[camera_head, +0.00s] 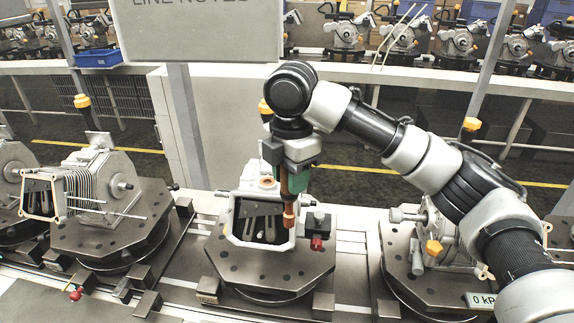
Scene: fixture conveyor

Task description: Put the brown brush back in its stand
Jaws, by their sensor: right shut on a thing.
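My right gripper (287,168) points down above the middle fixture, and its arm comes in from the right. It is shut on the brown brush (289,213), a slim brown upright piece with a copper-orange lower end. The brush hangs in front of the right side of the grey housing (239,213) on the middle round plate (262,269). I cannot tell whether its lower end touches anything. A small dark block with a red knob (317,243) sits just right of the brush. I cannot clearly make out a brush stand. My left gripper is not in view.
Another fixture with a finned grey housing (122,187) stands at left, and one at right (428,290) is partly hidden by my arm. A grey sign (200,32) on a post stands behind. A blue bin (98,58) sits on the back line.

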